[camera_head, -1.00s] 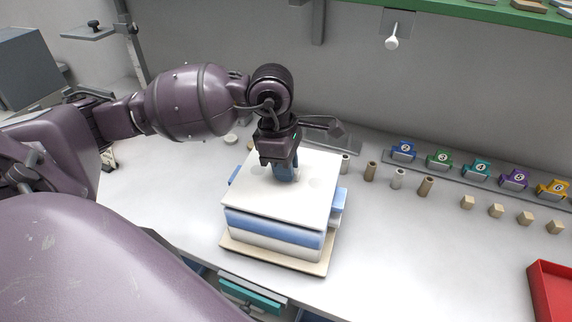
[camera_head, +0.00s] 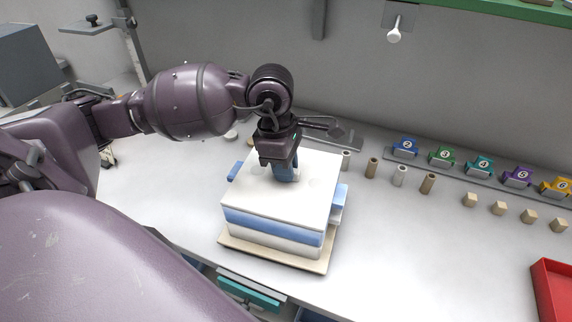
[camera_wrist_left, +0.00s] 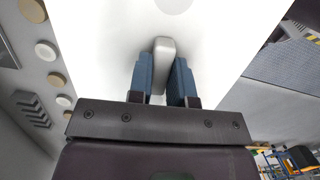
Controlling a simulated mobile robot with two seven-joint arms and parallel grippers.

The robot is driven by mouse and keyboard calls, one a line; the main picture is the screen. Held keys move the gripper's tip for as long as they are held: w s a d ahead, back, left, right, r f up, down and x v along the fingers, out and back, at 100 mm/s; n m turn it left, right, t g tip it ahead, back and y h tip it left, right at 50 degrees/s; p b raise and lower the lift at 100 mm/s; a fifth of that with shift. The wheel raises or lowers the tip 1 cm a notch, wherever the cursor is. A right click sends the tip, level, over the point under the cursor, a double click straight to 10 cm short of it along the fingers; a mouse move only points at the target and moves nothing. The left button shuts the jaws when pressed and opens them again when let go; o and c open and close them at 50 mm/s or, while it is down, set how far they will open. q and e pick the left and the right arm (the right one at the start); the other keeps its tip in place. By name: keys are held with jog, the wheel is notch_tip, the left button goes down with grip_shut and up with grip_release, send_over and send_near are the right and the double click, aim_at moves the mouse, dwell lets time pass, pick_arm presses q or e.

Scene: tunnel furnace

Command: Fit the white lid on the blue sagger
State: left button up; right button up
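The white lid (camera_head: 255,195) is a flat square plate lying level over the blue sagger (camera_head: 270,227), a box with a blue band and blue side tabs. Whether a thin gap remains between them I cannot tell. My left gripper (camera_head: 283,173) points down at the middle of the lid. In the left wrist view, its two blue fingers (camera_wrist_left: 166,82) stand on either side of the lid's pale upright handle (camera_wrist_left: 163,55) and appear closed against it. The white lid (camera_wrist_left: 225,45) fills much of that view. My right gripper is not in view.
The sagger stands on a beige board (camera_head: 272,256) on the white table (camera_head: 420,250). Several small cylinders (camera_head: 400,176), beige cubes (camera_head: 499,208) and numbered coloured holders (camera_head: 443,156) line the right. A red tray (camera_head: 553,290) is at the right front. Table between is clear.

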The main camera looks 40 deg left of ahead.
pick_arm(q)
jog(key=o, duration=0.5)
jog(key=shift+o, duration=0.2)
jog(key=shift+a+r, duration=0.1)
jog(key=shift+r, duration=0.25)
notch_tip(320, 180, up, 10)
jog(key=a, duration=0.1)
jog(key=shift+s+a, duration=0.2)
jog(key=shift+s, duration=0.05)
